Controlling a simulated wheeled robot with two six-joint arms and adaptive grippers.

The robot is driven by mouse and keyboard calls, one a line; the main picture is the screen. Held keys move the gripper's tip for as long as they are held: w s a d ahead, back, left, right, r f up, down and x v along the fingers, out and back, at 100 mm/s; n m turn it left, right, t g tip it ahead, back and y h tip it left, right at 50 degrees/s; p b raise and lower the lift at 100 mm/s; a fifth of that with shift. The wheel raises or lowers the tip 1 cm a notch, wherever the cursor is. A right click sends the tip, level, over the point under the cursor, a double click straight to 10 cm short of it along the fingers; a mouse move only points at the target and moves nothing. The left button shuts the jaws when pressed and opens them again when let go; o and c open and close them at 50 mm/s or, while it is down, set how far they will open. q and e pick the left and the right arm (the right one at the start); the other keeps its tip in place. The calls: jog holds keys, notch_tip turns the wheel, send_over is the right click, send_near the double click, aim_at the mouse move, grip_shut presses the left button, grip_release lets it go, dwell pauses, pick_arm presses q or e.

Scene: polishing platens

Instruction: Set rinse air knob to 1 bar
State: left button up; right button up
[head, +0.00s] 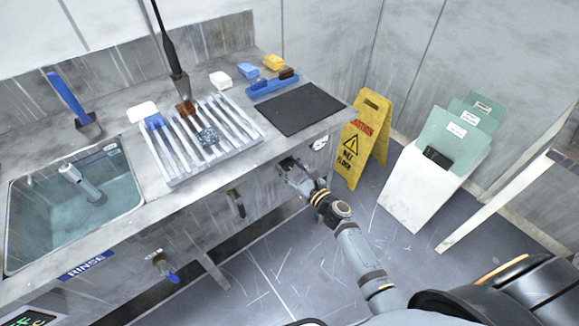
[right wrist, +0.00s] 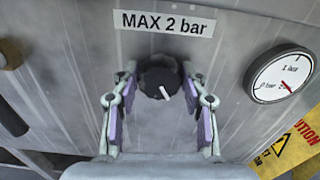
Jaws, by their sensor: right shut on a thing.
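The dark round knob (right wrist: 158,78) with a white pointer mark sits on the grey panel under a "MAX 2 bar" label (right wrist: 165,22). The mark points down and slightly right. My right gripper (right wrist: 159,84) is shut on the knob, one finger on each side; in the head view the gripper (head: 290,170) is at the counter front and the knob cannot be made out. A round white gauge (right wrist: 279,82) is right of the knob; its red needle points right and slightly down, though its fine reading is unclear. The gauge also shows in the head view (head: 320,143). My left gripper is not in view.
A yellow wet-floor sign (head: 367,140) stands right of the counter, beside a white bin (head: 415,190) with green boards. The sink (head: 75,195) has a blue-handled valve (head: 167,269) below it. A slotted rack (head: 205,140) and black mat (head: 300,108) lie on the counter.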

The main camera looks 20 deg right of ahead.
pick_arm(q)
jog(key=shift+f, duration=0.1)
